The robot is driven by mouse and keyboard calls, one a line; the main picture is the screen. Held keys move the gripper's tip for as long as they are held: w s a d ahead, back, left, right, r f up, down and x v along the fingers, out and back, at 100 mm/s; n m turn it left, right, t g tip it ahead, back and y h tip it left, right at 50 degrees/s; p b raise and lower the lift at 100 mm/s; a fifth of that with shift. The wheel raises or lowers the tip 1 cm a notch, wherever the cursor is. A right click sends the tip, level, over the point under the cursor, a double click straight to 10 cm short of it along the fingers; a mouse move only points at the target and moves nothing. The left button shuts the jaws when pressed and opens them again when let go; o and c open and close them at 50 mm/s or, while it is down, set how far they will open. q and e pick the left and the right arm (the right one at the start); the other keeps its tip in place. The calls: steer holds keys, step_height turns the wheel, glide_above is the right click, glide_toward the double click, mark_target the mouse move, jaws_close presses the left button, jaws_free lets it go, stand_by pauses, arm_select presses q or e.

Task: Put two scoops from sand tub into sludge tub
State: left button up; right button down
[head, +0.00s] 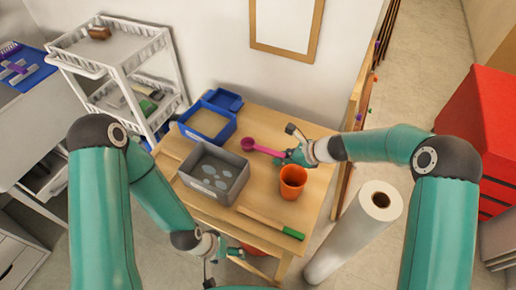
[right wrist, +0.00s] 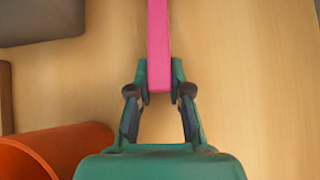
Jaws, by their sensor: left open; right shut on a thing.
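A blue tub (head: 208,124) holds tan material that looks like sand and sits at the back left of the wooden table. A grey tub (head: 214,172) with grey contents and pale oval patches stands in front of it; it looks like the sludge tub. My right gripper (head: 284,158) is shut on the handle of a pink scoop (head: 262,148). The scoop's bowl points left, toward the tubs. The right wrist view shows the pink handle (right wrist: 158,45) between the fingers (right wrist: 159,85). My left gripper (head: 222,262) is open and empty, low at the table's front edge.
A white cart (head: 120,65) stands behind left, a white roll (head: 355,225) beside the table at right.

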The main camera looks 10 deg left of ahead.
steer(key=shift+r, duration=0.15)
stand_by(0.3)
steer(key=shift+r+p, duration=0.55)
steer(key=shift+p, duration=0.05)
steer(key=shift+r+p, duration=3.05)
steer(key=shift+r, duration=0.45)
steer(key=shift+f, duration=0.15)
